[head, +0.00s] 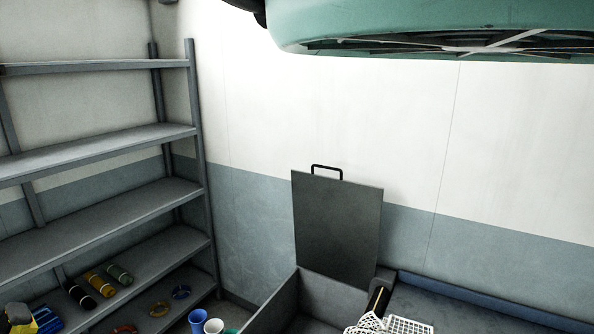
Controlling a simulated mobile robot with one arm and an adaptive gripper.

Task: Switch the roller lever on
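I cannot make out a roller lever in the head view. A narrow black and yellow thing (378,299) stands at the right edge of the open box, but I cannot tell what it is. My gripper is not in view.
A grey metal shelf rack (100,150) fills the left; rolls (100,284) and rings (181,291) lie on its low shelf. Blue (197,319) and white (214,327) cups stand below. A grey box (330,290) has its lid (338,225) raised. A teal body (430,25) hangs overhead.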

